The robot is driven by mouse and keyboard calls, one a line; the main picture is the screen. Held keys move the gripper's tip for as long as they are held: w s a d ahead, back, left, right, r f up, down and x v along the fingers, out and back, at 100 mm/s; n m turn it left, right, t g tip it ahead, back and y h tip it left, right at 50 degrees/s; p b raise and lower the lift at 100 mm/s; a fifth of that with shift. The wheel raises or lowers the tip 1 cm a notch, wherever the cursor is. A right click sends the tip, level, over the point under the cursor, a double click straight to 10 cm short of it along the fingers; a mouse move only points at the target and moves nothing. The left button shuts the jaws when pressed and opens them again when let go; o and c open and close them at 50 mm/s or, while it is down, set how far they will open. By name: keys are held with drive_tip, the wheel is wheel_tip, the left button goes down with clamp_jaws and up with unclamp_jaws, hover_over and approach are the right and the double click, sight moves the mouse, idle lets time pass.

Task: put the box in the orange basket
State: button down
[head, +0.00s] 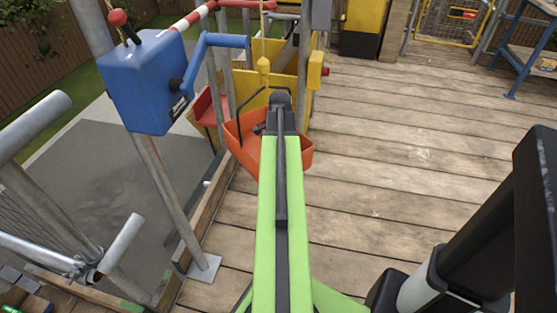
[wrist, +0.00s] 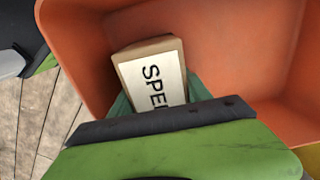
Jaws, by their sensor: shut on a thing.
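The orange basket (head: 243,140) hangs from a yellow hook (head: 264,66) on a rope, over the edge of the plank deck. My arm reaches to it, and its end covers part of the basket in the head view. In the wrist view, the basket (wrist: 225,45) surrounds a tan box (wrist: 150,72) with a white label showing "SPE" and part of another letter. My gripper (wrist: 157,98) is shut on the box, with teal fingers at its sides. The box appears within the basket's opening; whether it touches the bottom is hidden.
A blue winch box (head: 148,82) on a slanted metal post stands left of the basket. A red-and-white bar (head: 195,18) and a yellow panel (head: 283,92) are behind it. Metal rails (head: 35,125) stand at left. The plank deck (head: 400,150) at right is mostly clear.

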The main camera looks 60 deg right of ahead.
drive_tip(key=shift+c, duration=2.4)
unclamp_jaws()
drive_tip(key=shift+f, duration=0.1)
wheel_tip(320, 180, up, 12)
drive_tip(key=p, duration=1.2)
drive_tip(key=shift+r+p, duration=0.25)
drive_tip(key=shift+p, duration=0.05)
drive_tip(key=shift+f, duration=0.1)
